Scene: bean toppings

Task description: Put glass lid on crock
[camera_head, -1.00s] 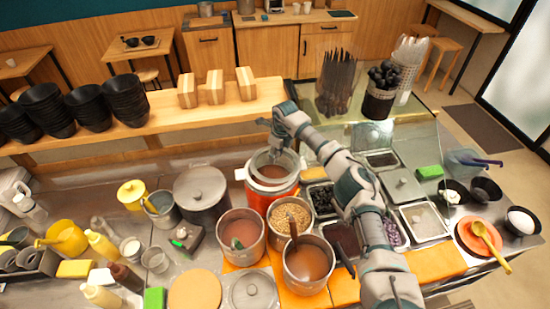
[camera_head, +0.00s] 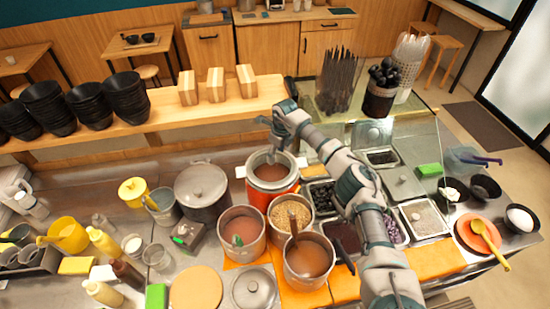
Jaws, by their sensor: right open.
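The crock (camera_head: 272,186) is a red-orange pot with a pale metal rim and white side handles, standing mid-counter. Its mouth looks uncovered, with brown contents visible inside. A round grey lid with a knob (camera_head: 254,290) lies on the counter at the front, apart from the crock; I cannot tell for sure whether it is the glass lid. My right arm reaches in from the lower right, and my right gripper (camera_head: 279,144) hangs open just behind and above the crock's far rim. It looks empty, though its fingers are small and hard to make out. My left gripper is out of view.
A big lidded steel pot (camera_head: 202,190) stands left of the crock. Pots of beans (camera_head: 290,213) and brown liquid (camera_head: 309,262) stand in front. Topping trays (camera_head: 424,218) lie to the right, partly behind my arm. A wooden shelf (camera_head: 190,118) runs behind.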

